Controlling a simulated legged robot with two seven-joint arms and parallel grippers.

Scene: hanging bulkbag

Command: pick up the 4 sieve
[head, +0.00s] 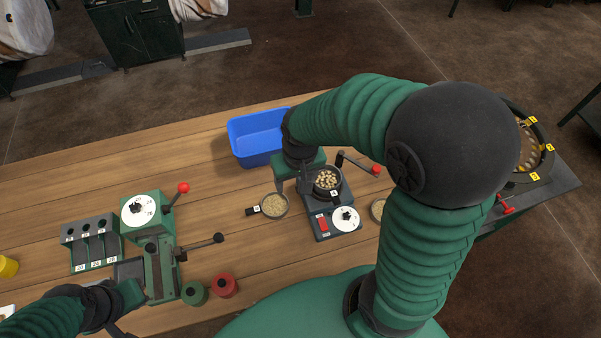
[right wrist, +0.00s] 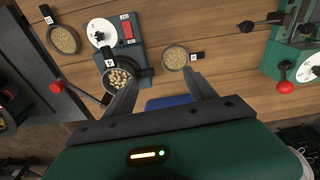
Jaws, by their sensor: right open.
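A dark round sieve (head: 327,180) holding pale nuts or beans sits on the small device with a white dial; its tag seems to read 4. It also shows in the right wrist view (right wrist: 119,79). A second tagged sieve (head: 274,206) with finer grains lies on the table to its left. A third (head: 377,209) is partly hidden by my right arm; it shows in the right wrist view (right wrist: 63,40). My right gripper (head: 292,186) is open and empty, above and between the first two sieves. My left gripper (head: 118,318) is at the lower left, its jaws unclear.
A blue bin (head: 258,137) stands behind my right gripper. The device's red-knobbed lever (head: 376,169) sticks out to the right. A green press (head: 158,250) with levers, a slotted rack (head: 92,243) and green and red cylinders (head: 225,285) stand left. A round sorter (head: 530,150) is far right.

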